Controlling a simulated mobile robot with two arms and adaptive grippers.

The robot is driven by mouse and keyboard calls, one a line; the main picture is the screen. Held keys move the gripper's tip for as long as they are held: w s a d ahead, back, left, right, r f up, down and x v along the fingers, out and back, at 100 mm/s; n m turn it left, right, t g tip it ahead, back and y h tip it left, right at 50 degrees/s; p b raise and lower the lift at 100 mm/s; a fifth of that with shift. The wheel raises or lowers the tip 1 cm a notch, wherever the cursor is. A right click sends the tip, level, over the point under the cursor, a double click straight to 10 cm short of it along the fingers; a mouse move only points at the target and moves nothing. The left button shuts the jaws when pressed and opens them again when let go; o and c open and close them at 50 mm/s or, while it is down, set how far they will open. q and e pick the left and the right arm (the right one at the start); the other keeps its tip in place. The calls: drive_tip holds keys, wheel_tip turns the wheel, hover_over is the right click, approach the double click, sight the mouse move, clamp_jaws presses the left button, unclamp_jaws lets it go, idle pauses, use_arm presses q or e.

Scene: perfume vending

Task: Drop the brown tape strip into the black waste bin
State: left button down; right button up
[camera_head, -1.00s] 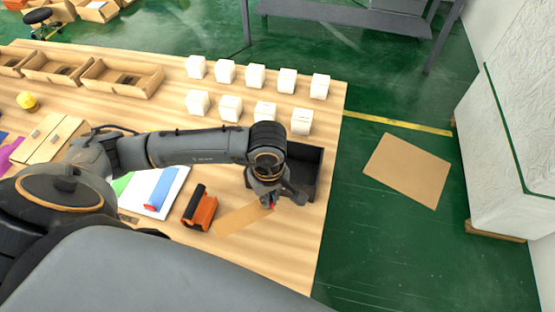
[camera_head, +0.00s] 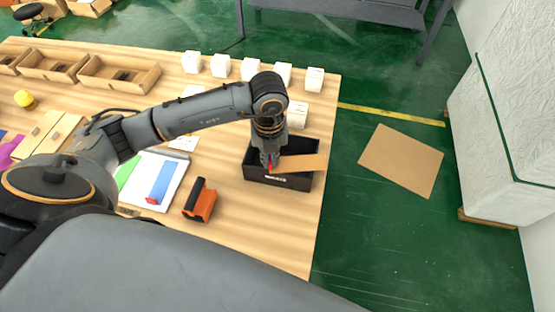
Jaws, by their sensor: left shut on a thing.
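The brown tape strip (camera_head: 302,163) is a flat tan piece. My left gripper (camera_head: 269,167) is shut on its left end and holds it over the black waste bin (camera_head: 278,181). The strip reaches out to the right across the bin's opening, its far end near the right wall. The bin is an open black box with a small white label on its front, near the table's right edge. The arm and strip hide part of the bin's inside. My right gripper is not in view.
An orange and black tape dispenser (camera_head: 200,203) stands left of the bin. Several white boxes (camera_head: 250,69) stand in rows behind it. A white board with a blue strip (camera_head: 161,183) lies further left. A brown cardboard sheet (camera_head: 401,161) lies on the green floor at right.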

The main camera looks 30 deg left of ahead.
sight(254, 171)
use_arm(q)
drive_tip(key=n, duration=0.3)
drive_tip(key=w+r+n, duration=0.1)
drive_tip(key=n, duration=0.1)
drive_tip(key=shift+a, duration=0.2)
drive_tip(key=n, duration=0.3)
drive_tip(key=shift+w+a+r, duration=0.1)
drive_tip(key=shift+w+r, duration=0.15)
drive_tip(key=f+n+b, duration=0.2)
drive_tip(key=n, duration=0.1)
drive_tip(key=w+f+n+b, duration=0.1)
drive_tip(key=f+n+b, duration=0.1)
drive_tip(key=f+n, duration=0.1)
drive_tip(key=shift+a, duration=0.2)
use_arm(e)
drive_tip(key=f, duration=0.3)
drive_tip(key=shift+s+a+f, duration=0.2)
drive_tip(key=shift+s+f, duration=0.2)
use_arm(q)
drive_tip(key=c, duration=1.4)
unclamp_jaws()
drive_tip(key=shift+c, duration=0.2)
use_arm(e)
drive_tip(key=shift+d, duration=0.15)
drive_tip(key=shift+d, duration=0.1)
